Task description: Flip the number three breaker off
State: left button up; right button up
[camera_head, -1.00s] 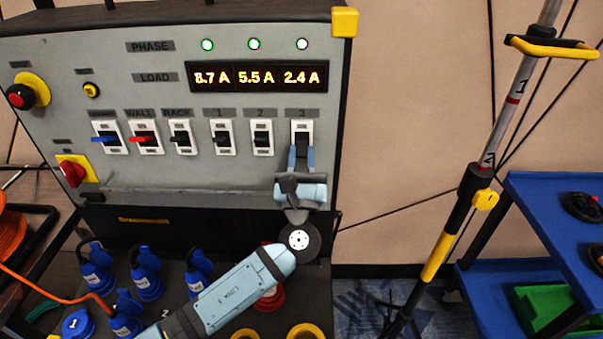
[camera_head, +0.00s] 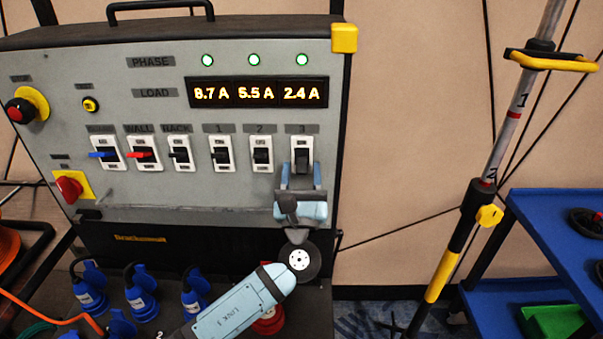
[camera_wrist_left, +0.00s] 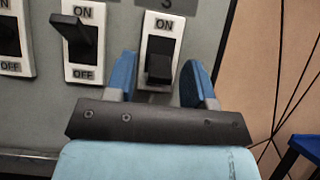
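The number three breaker (camera_head: 302,160) is the rightmost white-framed switch on the grey panel. In the left wrist view its black lever (camera_wrist_left: 160,68) sits low in the frame, toward the OFF end, unlike the raised lever of breaker two (camera_wrist_left: 78,30). My left gripper (camera_head: 301,177) is open just below and in front of it. Its two blue fingers (camera_wrist_left: 161,80) stand apart on either side of the lever and are empty. The OFF label of breaker three is hidden behind the gripper. My right gripper is not in view.
Breaker two (camera_head: 262,155) and several more switches stand in the row to the left. The display (camera_head: 258,92) reads 8.7, 5.5 and 2.4 A under green lamps. Blue plugs (camera_head: 140,290) lie below. A pole (camera_head: 485,185) and blue shelf (camera_head: 550,230) stand right.

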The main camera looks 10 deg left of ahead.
pick_arm(q)
jog(key=b+v, duration=0.1)
jog(key=v, duration=1.2)
jog(key=shift+s+f, duration=0.25)
jog(key=shift+s, duration=0.1)
jog(key=shift+s+d, duration=0.1)
